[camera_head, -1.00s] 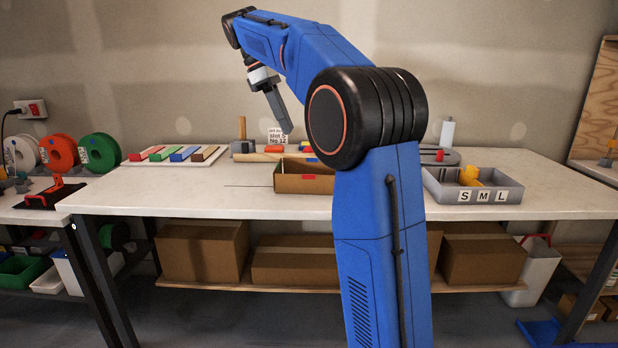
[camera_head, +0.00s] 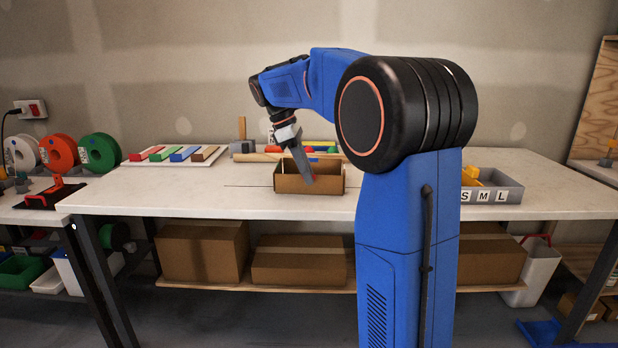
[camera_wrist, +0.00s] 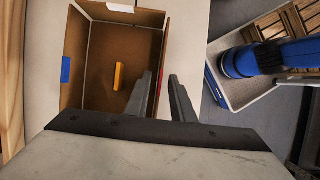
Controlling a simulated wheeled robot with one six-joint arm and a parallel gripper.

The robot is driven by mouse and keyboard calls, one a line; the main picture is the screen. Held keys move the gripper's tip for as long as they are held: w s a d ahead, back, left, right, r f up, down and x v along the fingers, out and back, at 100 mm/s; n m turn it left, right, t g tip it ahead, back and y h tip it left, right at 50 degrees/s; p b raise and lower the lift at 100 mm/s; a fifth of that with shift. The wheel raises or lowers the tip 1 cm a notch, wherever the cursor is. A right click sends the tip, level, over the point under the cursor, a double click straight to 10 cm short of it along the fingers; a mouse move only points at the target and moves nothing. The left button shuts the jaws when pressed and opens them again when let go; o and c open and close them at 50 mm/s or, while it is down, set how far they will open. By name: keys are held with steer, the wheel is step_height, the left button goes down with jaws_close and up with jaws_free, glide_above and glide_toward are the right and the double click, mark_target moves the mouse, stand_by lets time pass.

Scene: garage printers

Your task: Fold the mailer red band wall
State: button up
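The mailer is an open brown cardboard box (camera_head: 285,183) on the white workbench, with its walls upright. In the wrist view the mailer (camera_wrist: 95,80) shows its inside, with an orange bar (camera_wrist: 118,76) on its floor. The wall with the red band (camera_wrist: 161,74) is the right wall there and the front wall in the head view. My gripper (camera_head: 308,181) is at this wall, hiding the band in the head view. In the wrist view my gripper (camera_wrist: 163,98) is open, one finger on the inner side and one on the outer side; contact is unclear.
A grey tray marked S M L (camera_head: 512,190) is right of my arm. A white board with coloured strips (camera_head: 206,162) lies left. Bare bench lies left of the mailer.

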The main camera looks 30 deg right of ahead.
steer(key=shift+x, duration=0.8)
jaws_close()
